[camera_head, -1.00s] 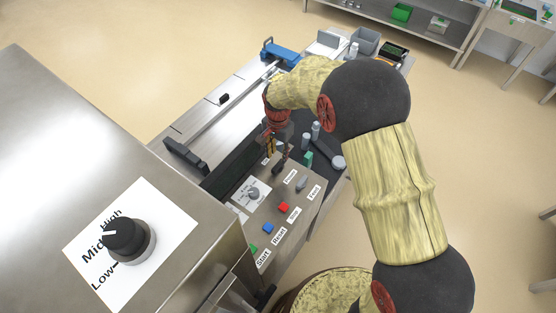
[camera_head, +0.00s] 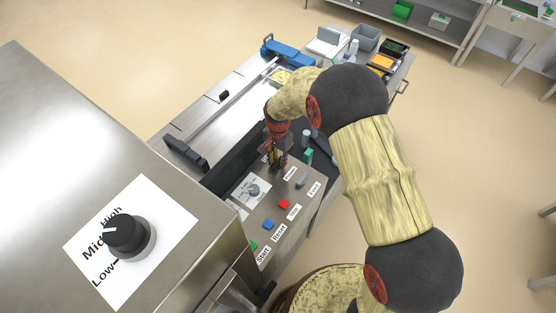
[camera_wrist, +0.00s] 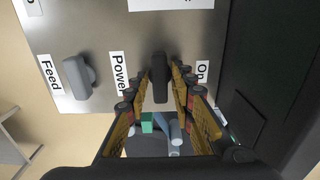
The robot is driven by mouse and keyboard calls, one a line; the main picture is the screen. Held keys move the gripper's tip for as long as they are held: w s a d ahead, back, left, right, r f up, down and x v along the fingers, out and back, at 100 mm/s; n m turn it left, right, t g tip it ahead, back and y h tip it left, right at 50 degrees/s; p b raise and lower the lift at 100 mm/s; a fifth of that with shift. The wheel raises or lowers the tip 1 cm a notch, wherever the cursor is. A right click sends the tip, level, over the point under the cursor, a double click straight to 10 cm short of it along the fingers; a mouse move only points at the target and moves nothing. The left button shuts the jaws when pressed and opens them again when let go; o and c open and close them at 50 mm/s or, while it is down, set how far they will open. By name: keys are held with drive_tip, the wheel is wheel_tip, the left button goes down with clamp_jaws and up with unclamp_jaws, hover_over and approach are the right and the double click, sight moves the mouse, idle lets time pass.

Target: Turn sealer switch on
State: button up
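The black power switch (camera_wrist: 160,78) stands upright on the grey sealer panel in the wrist view, between the "Power" label (camera_wrist: 118,72) and the "On" label (camera_wrist: 202,71). My gripper (camera_wrist: 160,93) is open, with one finger on each side of the switch. A small gap seems to show on both sides, but contact is hard to judge. In the head view my gripper (camera_head: 276,164) is low over the far end of the panel and mostly hides the switch.
A grey feed knob (camera_wrist: 78,77) sits left of the switch in the wrist view. Red (camera_head: 283,204), blue (camera_head: 268,225) and green (camera_head: 254,246) buttons line the panel nearer me. A large dial (camera_head: 124,234) is on the near machine. Bottles stand behind the gripper.

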clamp_jaws()
drive_tip(key=shift+n, duration=0.3)
drive_tip(key=n+b, duration=0.1)
drive_tip(key=n, duration=0.6)
drive_tip(key=shift+b, duration=0.3)
drive_tip(key=n, duration=0.5)
drive_tip(key=shift+n+b, duration=0.35)
drive_tip(key=shift+n, duration=2.35)
